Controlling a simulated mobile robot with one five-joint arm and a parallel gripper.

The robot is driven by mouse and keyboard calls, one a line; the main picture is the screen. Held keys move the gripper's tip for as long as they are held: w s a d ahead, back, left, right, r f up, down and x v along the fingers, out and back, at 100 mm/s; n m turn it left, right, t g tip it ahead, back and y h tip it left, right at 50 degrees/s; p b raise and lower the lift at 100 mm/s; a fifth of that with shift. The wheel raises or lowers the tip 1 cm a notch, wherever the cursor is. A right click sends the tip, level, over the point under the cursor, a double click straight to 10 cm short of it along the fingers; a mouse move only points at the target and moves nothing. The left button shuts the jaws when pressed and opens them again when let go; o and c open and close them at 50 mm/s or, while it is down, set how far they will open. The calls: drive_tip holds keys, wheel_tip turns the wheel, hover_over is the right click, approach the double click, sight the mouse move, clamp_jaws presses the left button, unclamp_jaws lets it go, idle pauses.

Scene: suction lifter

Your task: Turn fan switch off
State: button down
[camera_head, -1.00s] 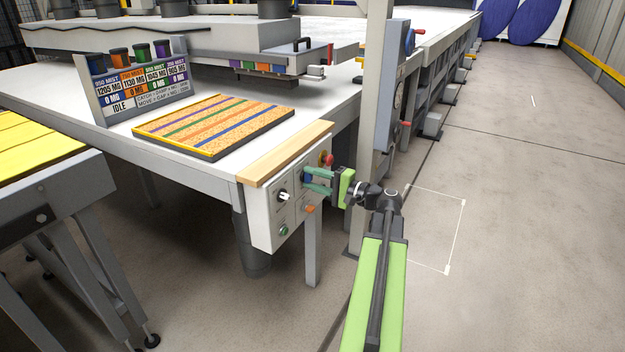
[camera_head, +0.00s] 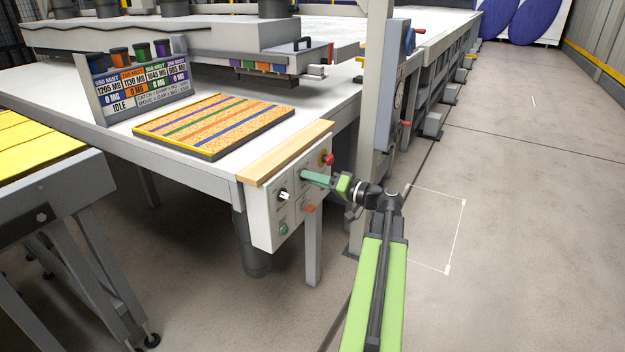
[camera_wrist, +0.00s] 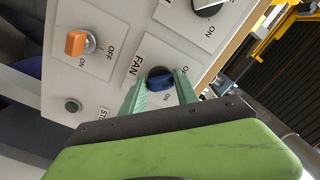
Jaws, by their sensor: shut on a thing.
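The fan switch is a blue knob (camera_wrist: 160,80) on a black round base, on a white plate marked FAN with an ON label beside it. My gripper (camera_wrist: 160,74) has one green finger on each side of the knob in the wrist view and is shut on it. In the head view my gripper (camera_head: 303,176) reaches the control box (camera_head: 262,215) from the right. There its fingers overlap and hide the knob. I cannot tell for sure which mark the knob points to.
An orange switch (camera_wrist: 76,43) with OFF and ON labels is on the neighbouring plate. A red button (camera_head: 327,159) is above my fingers on the box, and a green button (camera_head: 283,229) is low on it. A grey post (camera_head: 376,110) stands close behind my wrist.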

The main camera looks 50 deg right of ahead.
drive_tip(key=shift+n, duration=0.5)
drive_tip(key=c, duration=1)
unclamp_jaws()
drive_tip(key=shift+o, duration=0.2)
drive_tip(key=v, duration=1.7)
drive_tip(key=shift+s, duration=0.25)
drive_tip(key=shift+s+f, duration=0.1)
